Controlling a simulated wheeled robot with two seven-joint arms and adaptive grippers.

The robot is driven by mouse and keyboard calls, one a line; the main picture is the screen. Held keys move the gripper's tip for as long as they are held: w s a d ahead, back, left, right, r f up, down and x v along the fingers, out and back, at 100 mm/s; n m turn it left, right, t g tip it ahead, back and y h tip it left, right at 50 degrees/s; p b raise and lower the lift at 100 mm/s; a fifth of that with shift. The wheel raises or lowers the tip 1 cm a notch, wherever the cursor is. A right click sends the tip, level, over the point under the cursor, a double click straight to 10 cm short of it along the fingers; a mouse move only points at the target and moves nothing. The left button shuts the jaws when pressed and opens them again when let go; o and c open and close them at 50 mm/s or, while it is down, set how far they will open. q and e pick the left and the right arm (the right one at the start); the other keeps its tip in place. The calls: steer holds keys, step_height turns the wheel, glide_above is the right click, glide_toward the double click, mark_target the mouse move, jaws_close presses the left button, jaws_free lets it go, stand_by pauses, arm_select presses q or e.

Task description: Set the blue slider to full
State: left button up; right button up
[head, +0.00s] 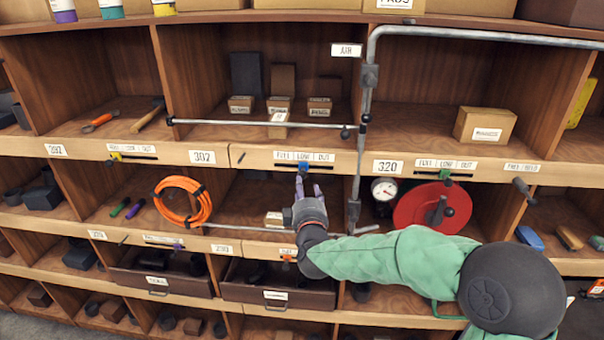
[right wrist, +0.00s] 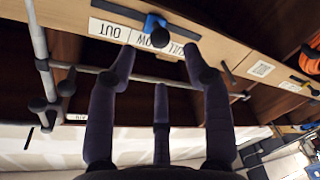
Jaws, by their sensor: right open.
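The blue slider (head: 304,167) sits in a slot on the shelf edge, under a label (head: 303,156) reading FULL, LOW, OUT from left to right. It stands by LOW. My right gripper (head: 308,184) is open just below it, fingers pointing up at the shelf edge. In the right wrist view the picture is upside down; the blue slider (right wrist: 154,24) with its dark knob shows beyond and between the spread fingertips of my right gripper (right wrist: 159,55). FULL lies to the right of the slider there. I cannot tell whether any finger touches it. My left gripper is not in view.
A grey pipe (head: 364,120) runs vertically just right of the slider, with a thin horizontal rod (head: 250,123) above. A green slider (head: 446,176), a gauge (head: 384,189) and a red reel (head: 425,207) are to the right. An orange hose coil (head: 184,202) hangs at left.

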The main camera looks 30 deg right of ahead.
mark_target(303, 178)
steer(key=x, duration=0.8)
steer(key=shift+w, duration=0.15)
jaws_close()
steer(key=shift+p, duration=0.3)
